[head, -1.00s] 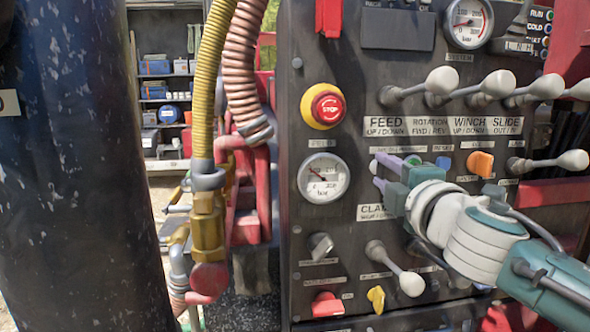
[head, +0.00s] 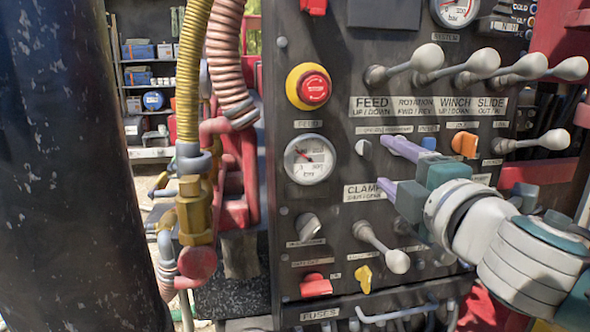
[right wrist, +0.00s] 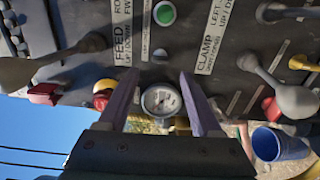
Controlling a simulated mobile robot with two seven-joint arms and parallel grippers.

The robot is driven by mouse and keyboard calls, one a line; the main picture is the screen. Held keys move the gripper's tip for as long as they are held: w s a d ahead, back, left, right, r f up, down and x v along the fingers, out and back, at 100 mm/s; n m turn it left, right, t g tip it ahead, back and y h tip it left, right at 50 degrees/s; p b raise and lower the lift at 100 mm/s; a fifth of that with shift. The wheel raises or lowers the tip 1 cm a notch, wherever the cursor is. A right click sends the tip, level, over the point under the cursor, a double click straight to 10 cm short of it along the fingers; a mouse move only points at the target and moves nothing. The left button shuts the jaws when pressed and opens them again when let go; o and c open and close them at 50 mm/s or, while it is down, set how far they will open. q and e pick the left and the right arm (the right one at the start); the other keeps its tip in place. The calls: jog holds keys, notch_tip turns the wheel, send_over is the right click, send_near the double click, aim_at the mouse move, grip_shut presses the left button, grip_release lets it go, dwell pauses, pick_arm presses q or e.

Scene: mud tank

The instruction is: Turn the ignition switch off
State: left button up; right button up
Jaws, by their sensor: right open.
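The black control panel (head: 330,260) fills the middle of the head view. Its small labels are too blurred to tell for certain which control is the ignition switch. Candidate turn knobs are a yellow key-shaped one (head: 363,279), a grey one (head: 308,226), a red one (head: 316,285) and an orange one (head: 465,144). My right gripper (head: 381,163) is open and empty in front of the panel, pointing left, above the yellow knob and left of the orange one. In the right wrist view, a round gauge (right wrist: 160,100) shows between its open fingers (right wrist: 159,78). My left gripper is out of view.
Several white-knobbed levers (head: 482,62) stick out along the upper right. A single lever (head: 397,262) projects just below my right gripper. A red emergency stop button (head: 314,89) is at upper left. Yellow (head: 190,80) and ribbed pink hoses hang left of the panel.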

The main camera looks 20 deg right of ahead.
jog(key=v, duration=0.3)
jog(key=shift+s, duration=0.15)
dwell(0.3)
jog(key=s+a+f+m+g+y, duration=0.1)
jog(key=s+a+f+m+g, duration=0.3)
jog(key=s, duration=0.3)
jog(key=s+a+f+m+g+y, duration=0.1)
jog(key=s+a+f+m+g, duration=0.1)
jog(key=s+f+m+g, duration=0.4)
jog(key=s+a+f+m+g+y, duration=0.1)
jog(key=s+a+f+m+g, duration=0.3)
jog(key=s, duration=0.4)
notch_tip(320, 180, up, 18)
jog(key=s+a+y+p, duration=0.1)
jog(key=s+p, duration=0.1)
jog(key=p, duration=1.6)
jog(key=shift+s+a+n, duration=0.2)
jog(key=shift+s+n, duration=0.1)
